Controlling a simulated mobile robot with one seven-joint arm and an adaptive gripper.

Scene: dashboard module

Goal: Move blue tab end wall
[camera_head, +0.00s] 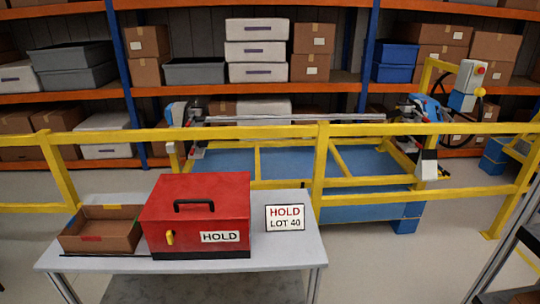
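An open brown tray (103,243) sits on the left end of the grey table (195,266). A red tab (91,239) is on its front wall and a small green tab (112,207) is on its back wall. A small bluish mark shows on its left end wall (72,222), which may be the blue tab; it is too small to be sure. The tray's right end is close to a red box, and I cannot tell whether they touch. My gripper is not in view.
The red box (221,213) has a black handle, a yellow latch and a HOLD label. A HOLD LOT 40 sign (285,218) stands at its right. A yellow railing (320,168) runs behind the table, with blue machinery and stocked shelves beyond. The table's right end is clear.

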